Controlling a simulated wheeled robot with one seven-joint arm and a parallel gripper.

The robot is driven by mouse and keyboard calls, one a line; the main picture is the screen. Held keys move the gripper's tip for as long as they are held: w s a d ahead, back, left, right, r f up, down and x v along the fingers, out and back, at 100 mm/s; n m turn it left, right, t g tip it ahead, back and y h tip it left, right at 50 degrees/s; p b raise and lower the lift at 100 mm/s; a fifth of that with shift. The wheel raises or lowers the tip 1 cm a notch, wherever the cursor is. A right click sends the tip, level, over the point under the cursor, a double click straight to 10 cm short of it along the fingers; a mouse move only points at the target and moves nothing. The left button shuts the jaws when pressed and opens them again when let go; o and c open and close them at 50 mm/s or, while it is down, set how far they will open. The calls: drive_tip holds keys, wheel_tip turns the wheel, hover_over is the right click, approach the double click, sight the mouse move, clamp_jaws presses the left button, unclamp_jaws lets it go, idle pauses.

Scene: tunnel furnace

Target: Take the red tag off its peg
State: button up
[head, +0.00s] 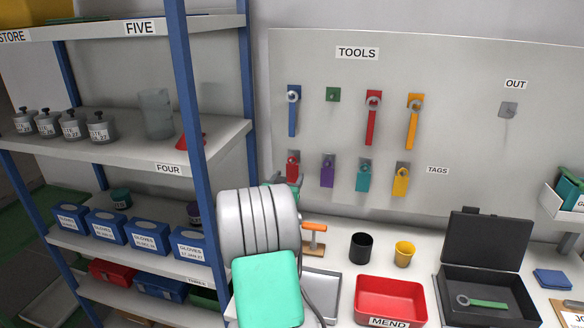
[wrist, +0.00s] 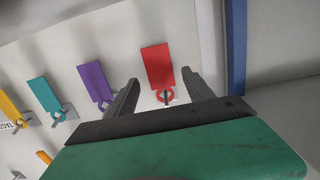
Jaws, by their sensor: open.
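The red tag (head: 292,168) hangs on the board at the left end of the lower row of tags, its lower part partly hidden behind my arm in the head view. In the wrist view the red tag (wrist: 157,68) shows with its ring around a small peg (wrist: 167,97). My gripper (wrist: 160,80) is open, with one finger on each side of the red tag and a gap on both sides. In the head view my arm hides most of the gripper.
A purple tag (head: 327,171) hangs close beside the red one, near one finger. Teal (head: 363,176) and yellow (head: 401,180) tags hang farther right. A blue shelf post (head: 199,150) stands left of the board. Below are a red MEND bin (head: 390,297) and a black cup (head: 361,247).

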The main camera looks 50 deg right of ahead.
drive_tip(key=shift+w+d+f+b, duration=0.25)
drive_tip(key=shift+d+f+b, duration=0.15)
drive_tip(key=shift+d+b, duration=0.35)
drive_tip(key=shift+w+d+r+b, duration=0.15)
drive_tip(key=shift+w+d+b, duration=0.2)
drive_tip(key=shift+d, duration=0.25)
drive_tip(key=shift+r, duration=0.1)
drive_tip(key=c, duration=1.1)
drive_tip(key=shift+r+b, duration=0.15)
drive_tip(key=shift+b, duration=0.2)
drive_tip(key=shift+s+a+r, duration=0.1)
drive_tip(key=shift+r, duration=0.05)
drive_tip(key=shift+b+v, duration=1.2)
drive_tip(key=shift+v, duration=0.5)
drive_tip(key=b+v, duration=0.4)
drive_tip(key=v, duration=0.3)
drive_tip(key=shift+f, duration=0.2)
